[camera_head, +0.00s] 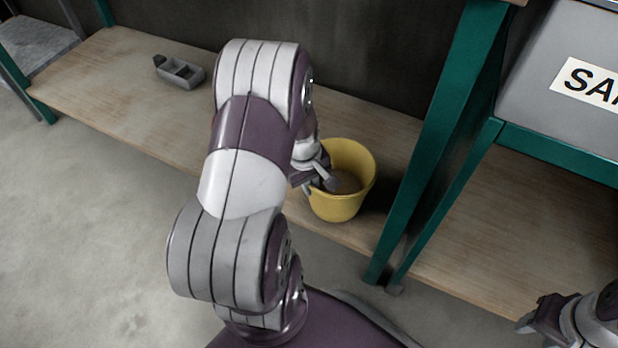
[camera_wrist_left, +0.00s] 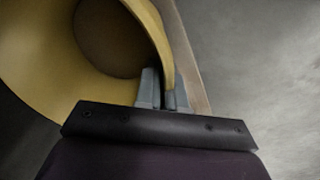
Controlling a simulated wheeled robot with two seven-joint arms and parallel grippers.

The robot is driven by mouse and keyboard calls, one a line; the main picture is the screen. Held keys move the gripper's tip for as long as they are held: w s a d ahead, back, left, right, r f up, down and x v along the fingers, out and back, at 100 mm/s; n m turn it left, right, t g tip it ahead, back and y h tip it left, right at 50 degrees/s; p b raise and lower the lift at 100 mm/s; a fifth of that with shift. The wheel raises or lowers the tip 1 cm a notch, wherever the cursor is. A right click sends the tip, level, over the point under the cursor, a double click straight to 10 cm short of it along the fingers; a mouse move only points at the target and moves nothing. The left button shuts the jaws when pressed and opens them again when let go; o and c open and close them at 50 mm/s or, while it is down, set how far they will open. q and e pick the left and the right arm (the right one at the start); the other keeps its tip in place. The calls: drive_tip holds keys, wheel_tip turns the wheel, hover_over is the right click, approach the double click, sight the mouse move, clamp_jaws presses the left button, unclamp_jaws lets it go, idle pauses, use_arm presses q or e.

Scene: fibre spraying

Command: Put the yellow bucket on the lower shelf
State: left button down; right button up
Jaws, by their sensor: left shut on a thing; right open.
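The yellow bucket (camera_head: 343,207) is upright at the lower wooden shelf (camera_head: 110,95), near the green post. I cannot tell for sure whether its base touches the board. Something brown shows inside it. My left gripper (camera_head: 322,183) is shut on the bucket's rim at its left side. In the left wrist view the fingers (camera_wrist_left: 160,92) pinch the wall of the bucket (camera_wrist_left: 40,60). My right gripper (camera_head: 540,318) is at the lower right edge of the head view, apart from the bucket, and open.
A small grey compartment tray (camera_head: 179,71) sits further left on the shelf. A green post (camera_head: 440,150) stands just right of the bucket. A grey bin (camera_head: 560,80) with a partly visible label stands at the upper right. The shelf between tray and arm looks clear.

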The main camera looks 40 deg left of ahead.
use_arm(q)
drive_tip(key=shift+w+f, duration=0.1)
use_arm(e)
drive_tip(key=shift+f, duration=0.1)
use_arm(q)
drive_tip(key=shift+f, duration=0.1)
drive_tip(key=c, duration=1.5)
unclamp_jaws()
drive_tip(key=shift+f, duration=0.1)
drive_tip(key=shift+c, duration=0.2)
drive_tip(key=o, duration=0.3)
wheel_tip(320, 180, up, 12)
drive_tip(key=s+p, duration=0.1)
drive_tip(key=p, duration=0.7)
drive_tip(key=s+d+r+m, duration=0.1)
drive_tip(key=d+r+m, duration=0.2)
drive_tip(key=d+m, duration=0.4)
drive_tip(key=s+d+r+m, duration=0.1)
drive_tip(key=d+r+m, duration=0.2)
drive_tip(key=d+m, duration=0.4)
drive_tip(key=shift+s+d+r, duration=0.2)
drive_tip(key=shift+s+d, duration=0.1)
drive_tip(key=shift+s, duration=0.1)
use_arm(e)
wheel_tip(320, 180, up, 8)
drive_tip(key=shift+f, duration=0.2)
